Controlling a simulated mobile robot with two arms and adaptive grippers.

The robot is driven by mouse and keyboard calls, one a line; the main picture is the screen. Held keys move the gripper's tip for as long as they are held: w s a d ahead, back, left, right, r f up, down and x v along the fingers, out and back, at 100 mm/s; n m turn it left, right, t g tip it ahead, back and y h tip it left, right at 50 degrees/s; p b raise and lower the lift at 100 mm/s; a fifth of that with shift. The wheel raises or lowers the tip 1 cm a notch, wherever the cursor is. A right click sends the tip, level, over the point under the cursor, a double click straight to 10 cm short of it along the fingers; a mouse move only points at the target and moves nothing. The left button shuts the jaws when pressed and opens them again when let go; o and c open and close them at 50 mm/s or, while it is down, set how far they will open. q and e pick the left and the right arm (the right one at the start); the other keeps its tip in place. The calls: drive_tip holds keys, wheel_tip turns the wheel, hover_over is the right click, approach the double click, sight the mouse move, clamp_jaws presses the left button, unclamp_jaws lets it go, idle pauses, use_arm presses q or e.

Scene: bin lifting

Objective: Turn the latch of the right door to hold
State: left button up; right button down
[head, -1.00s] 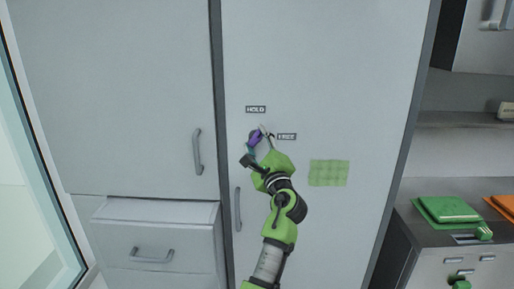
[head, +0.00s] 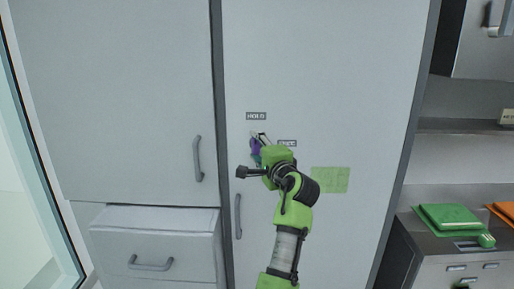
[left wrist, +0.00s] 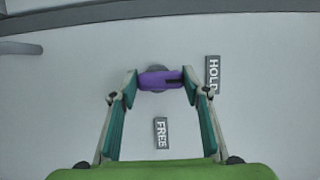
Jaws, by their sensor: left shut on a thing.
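The purple latch (head: 255,147) is on the right door (head: 330,90), partly hidden by my left gripper in the head view. The HOLD label (head: 256,116) is above it and the FREE label (head: 287,143) is to its right, partly covered by my gripper. In the left wrist view the latch (left wrist: 158,79) lies lengthwise between my fingertips. Its dark-marked end faces the HOLD label (left wrist: 212,74); the FREE label (left wrist: 161,132) is off its side. My left gripper (head: 259,142) is shut on the latch, one finger at each end. My right gripper is not in view.
The left door has a handle (head: 198,158), and an open drawer (head: 150,245) juts out below it. The right door has a lower handle (head: 238,215) and a green note (head: 330,180).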

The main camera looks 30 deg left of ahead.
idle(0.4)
use_arm(q)
drive_tip(key=o, duration=1.1)
